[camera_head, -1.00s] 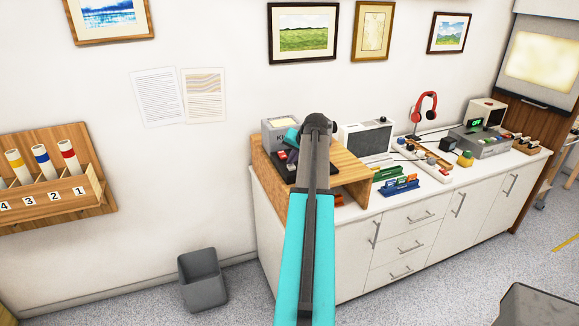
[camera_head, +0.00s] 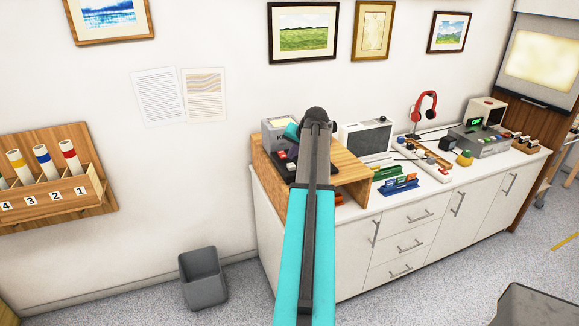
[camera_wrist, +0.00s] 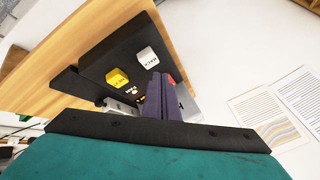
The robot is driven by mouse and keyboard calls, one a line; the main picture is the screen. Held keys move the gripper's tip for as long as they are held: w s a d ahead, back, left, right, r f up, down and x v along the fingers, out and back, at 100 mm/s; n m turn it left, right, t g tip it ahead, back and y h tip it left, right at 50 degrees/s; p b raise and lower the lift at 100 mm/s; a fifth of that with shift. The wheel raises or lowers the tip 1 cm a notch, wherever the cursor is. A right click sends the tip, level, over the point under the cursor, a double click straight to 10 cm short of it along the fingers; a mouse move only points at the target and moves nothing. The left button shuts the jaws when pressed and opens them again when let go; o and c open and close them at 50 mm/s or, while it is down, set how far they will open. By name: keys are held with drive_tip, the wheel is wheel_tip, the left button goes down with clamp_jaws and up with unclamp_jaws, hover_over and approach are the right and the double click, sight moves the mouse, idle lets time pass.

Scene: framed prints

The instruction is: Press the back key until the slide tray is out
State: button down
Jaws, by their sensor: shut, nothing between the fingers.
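My gripper (camera_wrist: 163,80) is shut, its dark fingers together and empty over a black key panel (camera_wrist: 103,57) in the wrist view. A white key (camera_wrist: 148,57) and a yellow key (camera_wrist: 117,78) show beside the fingertips. The labels are too small to read surely, and I cannot tell whether the fingertips touch a key. In the head view the panel (camera_head: 284,168) sits in front of a grey machine (camera_head: 270,137), largely behind my arm. I cannot make out the slide tray.
The machine stands on a wooden stand (camera_head: 348,168) at the left end of a white cabinet (camera_head: 345,250). A white box with a dark front (camera_head: 367,143), red headphones (camera_head: 427,104) and a grey unit with a green display (camera_head: 480,140) stand to the right. A bin (camera_head: 202,280) is on the floor.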

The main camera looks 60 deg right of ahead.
sight(292, 166)
drive_tip(key=shift+r+p, duration=1)
drive_tip(key=shift+r, duration=1.1)
